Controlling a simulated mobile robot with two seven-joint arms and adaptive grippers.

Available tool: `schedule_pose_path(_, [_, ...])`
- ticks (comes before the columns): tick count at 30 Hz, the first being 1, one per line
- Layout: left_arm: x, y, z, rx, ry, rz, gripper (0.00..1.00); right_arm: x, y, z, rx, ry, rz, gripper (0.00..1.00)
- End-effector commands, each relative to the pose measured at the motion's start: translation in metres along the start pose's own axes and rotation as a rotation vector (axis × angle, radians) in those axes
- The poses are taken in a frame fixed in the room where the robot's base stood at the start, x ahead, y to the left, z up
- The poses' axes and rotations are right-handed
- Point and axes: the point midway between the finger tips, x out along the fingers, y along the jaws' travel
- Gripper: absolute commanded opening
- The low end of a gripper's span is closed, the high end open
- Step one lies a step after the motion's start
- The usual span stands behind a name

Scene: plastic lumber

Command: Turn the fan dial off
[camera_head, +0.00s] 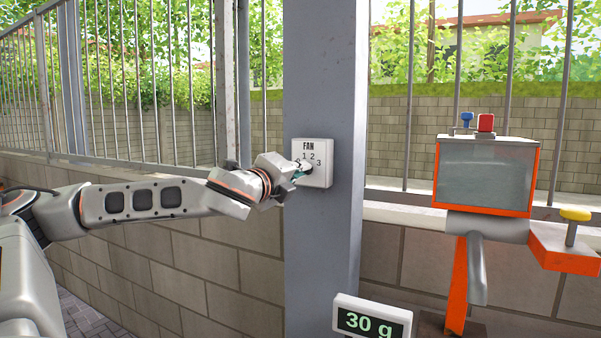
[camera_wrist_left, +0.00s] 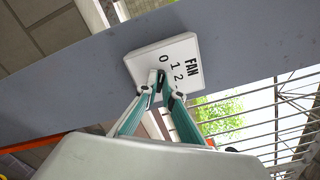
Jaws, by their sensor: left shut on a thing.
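The fan dial plate (camera_head: 322,179) is a white square box marked FAN with numbers, fixed to the grey post (camera_head: 327,80). My left gripper (camera_head: 303,172) is at the plate's front, covering its lower left part. In the left wrist view the plate (camera_wrist_left: 160,55) shows tilted, with FAN, 0, 1 and 2 readable. The left gripper's teal-backed fingers (camera_wrist_left: 162,90) meet at the plate's centre, shut on the dial. The dial itself is hidden between the fingertips, so its pointing direction cannot be told. My right gripper is not in view.
An orange machine with a grey screen (camera_head: 484,178) stands right of the post, with blue and red controls on top and a yellow knob (camera_head: 575,215) at its side. A display reading 30 g (camera_head: 372,320) is below the plate. A brick wall and metal fence run behind.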

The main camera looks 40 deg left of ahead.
Motion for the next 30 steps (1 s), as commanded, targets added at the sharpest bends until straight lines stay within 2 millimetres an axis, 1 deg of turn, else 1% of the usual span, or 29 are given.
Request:
schedule_pose_path(1, [0.0007,-0.0024,0.0036,-0.009,-0.008,-0.005,0.0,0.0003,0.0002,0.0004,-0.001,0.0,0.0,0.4])
schedule_pose_path(16, [0.0004,-0.0036,0.0044,-0.026,-0.008,-0.007,0.0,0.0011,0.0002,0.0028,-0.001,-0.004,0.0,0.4])
schedule_pose_path(18, [0.0003,-0.0037,0.0044,-0.026,-0.008,-0.007,0.22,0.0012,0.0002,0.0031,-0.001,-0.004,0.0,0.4])
schedule_pose_path(19, [0.0003,-0.0035,0.0042,-0.026,-0.008,-0.007,0.24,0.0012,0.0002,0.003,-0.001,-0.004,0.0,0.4])
schedule_pose_path(30, [-0.0009,-0.0003,0.0016,-0.027,-0.003,-0.001,0.24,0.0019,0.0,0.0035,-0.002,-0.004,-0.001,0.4])
